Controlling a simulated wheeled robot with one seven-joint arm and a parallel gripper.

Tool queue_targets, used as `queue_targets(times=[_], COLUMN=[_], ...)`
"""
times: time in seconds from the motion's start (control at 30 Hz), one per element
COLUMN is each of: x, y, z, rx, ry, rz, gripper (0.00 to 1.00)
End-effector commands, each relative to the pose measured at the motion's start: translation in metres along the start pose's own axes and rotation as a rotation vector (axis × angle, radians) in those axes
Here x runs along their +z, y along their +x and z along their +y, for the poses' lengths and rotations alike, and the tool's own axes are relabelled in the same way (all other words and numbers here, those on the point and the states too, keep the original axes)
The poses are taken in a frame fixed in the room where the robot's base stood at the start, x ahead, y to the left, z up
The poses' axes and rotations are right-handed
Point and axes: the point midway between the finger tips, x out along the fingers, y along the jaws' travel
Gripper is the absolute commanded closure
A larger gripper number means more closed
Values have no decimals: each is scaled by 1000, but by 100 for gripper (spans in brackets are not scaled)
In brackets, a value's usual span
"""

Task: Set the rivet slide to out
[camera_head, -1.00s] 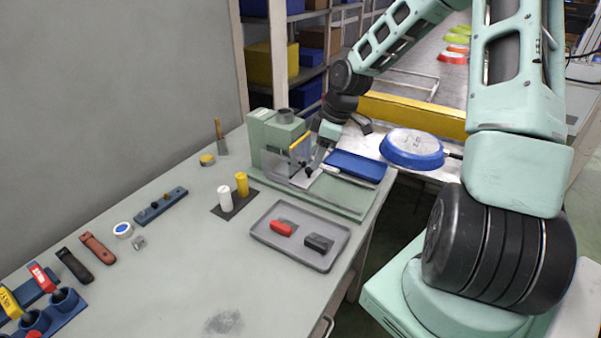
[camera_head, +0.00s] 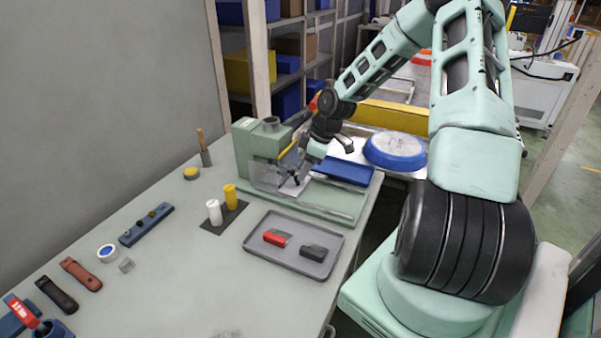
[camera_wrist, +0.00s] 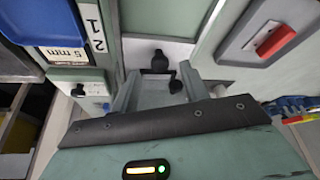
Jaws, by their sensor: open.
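The green rivet press (camera_head: 258,150) stands at the back of the bench, with a yellow lever (camera_head: 288,148) on its side. My gripper (camera_head: 296,178) is low at the press's front. In the wrist view my gripper (camera_wrist: 158,88) has its fingers apart. A black knob (camera_wrist: 158,62) on a pale plate shows just beyond and between the fingertips; I take it for the rivet slide's knob. A smaller dark piece (camera_wrist: 175,86) is beside the right finger. I cannot tell whether either finger touches the knob, nor the slide's position.
A blue tray (camera_head: 345,172) lies right of the press, with a blue pan (camera_head: 395,150) behind it. A grey tray (camera_head: 255,242) holds a red and a black block.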

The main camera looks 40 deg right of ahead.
Motion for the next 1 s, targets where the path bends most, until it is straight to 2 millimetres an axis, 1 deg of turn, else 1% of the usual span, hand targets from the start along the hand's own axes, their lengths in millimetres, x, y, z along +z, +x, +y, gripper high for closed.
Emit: queue_targets(times=[0.03, 0.1, 0.2, 0.5, 0.53, 0.57, 0.6, 0.67, 0.7, 0.87, 1.0], x=[0, -1, 0, 0, 0, 0, 0, 0, 0, 2, 13], y=[7, 14, 21, 24, 24, 24, 24, 23, 23, 22, 15], z=[0, 0, 0, 0, 0, 0, 0, 0, 0, -1, -6], rx=[-3, -2, -2, 0, 0, 0, 0, 0, 0, -1, -2], ry=[-1, 0, 0, 1, 1, 1, 1, 1, 1, 2, 4], rz=[-1, 0, -1, -1, -1, -1, -1, -1, -1, -1, -1], gripper=[55, 55, 55, 55, 61, 69, 80, 97, 100, 100, 100])
